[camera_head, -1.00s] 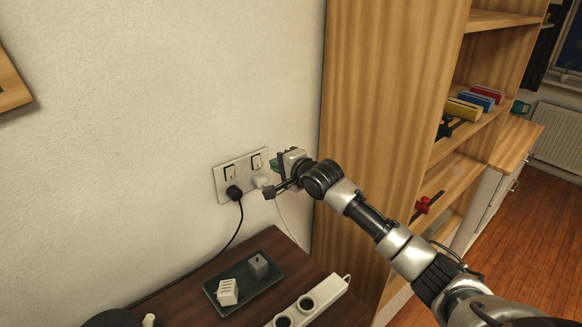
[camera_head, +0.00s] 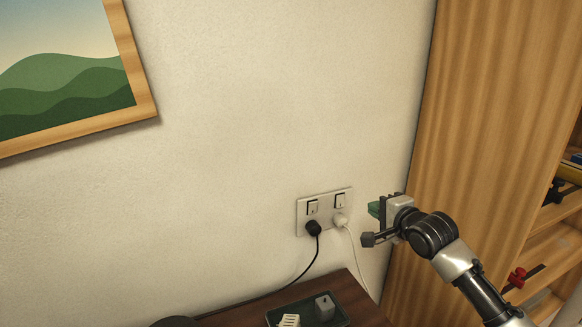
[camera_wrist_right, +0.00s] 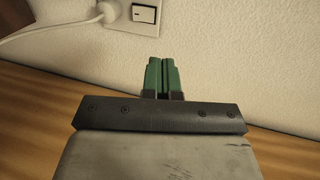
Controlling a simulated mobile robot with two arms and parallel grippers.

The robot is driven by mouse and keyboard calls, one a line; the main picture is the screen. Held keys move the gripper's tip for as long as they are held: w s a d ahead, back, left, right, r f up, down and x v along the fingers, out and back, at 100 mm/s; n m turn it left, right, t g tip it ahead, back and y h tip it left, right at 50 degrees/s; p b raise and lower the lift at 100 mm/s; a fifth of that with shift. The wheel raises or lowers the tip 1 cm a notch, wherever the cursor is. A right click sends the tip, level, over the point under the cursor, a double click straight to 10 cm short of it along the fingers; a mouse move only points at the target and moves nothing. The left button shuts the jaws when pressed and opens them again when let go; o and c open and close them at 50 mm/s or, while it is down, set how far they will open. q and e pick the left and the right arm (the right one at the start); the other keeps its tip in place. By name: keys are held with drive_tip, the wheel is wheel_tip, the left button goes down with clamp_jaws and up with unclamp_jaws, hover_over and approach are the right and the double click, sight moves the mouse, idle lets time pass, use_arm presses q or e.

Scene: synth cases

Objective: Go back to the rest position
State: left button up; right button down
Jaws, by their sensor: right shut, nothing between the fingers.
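My right gripper (camera_head: 374,209) is in front of the wall, to the right of the double wall socket (camera_head: 324,212) and apart from it. In the right wrist view its green fingers (camera_wrist_right: 153,75) are together with nothing between them. A black plug (camera_head: 313,228) sits in the left outlet and a white plug (camera_head: 340,220) in the right one. The white plug also shows in the right wrist view (camera_wrist_right: 108,11), left of the fingers. My left gripper is not in view.
A tall wooden shelf (camera_head: 470,120) stands close to my right arm on the right. Below the socket is a dark table (camera_head: 358,300) with a tray holding a white adapter (camera_head: 289,321) and a grey one (camera_head: 325,308). A framed picture (camera_head: 146,100) hangs at upper left.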

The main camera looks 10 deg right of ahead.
drive_tip(key=s+a+f+n+g, duration=0.3)
drive_tip(key=s+a+f+n, duration=0.25)
drive_tip(key=s+f, duration=0.3)
drive_tip(key=s+a+f+n+g, duration=0.3)
drive_tip(key=s+a+f+n, duration=0.2)
drive_tip(key=s+a+f, duration=0.4)
drive_tip(key=s+f+n+g+h, duration=0.1)
drive_tip(key=s+f+n+g, duration=0.25)
drive_tip(key=s, duration=0.65)
drive_tip(key=s+f+n+g+h, duration=0.15)
drive_tip(key=s+n, duration=0.25)
drive_tip(key=s, duration=0.6)
wheel_tip(320, 180, down, 25)
drive_tip(key=g, duration=0.2)
drive_tip(key=s+d+f+g, duration=0.1)
drive_tip(key=s+d+f, duration=0.1)
drive_tip(key=s+f, duration=1.4)
wheel_tip(320, 180, down, 2)
drive_tip(key=shift+s+d+f+n+b, duration=0.1)
drive_tip(key=shift+s+d+n+b, duration=0.05)
drive_tip(key=shift+s+n+b, duration=0.25)
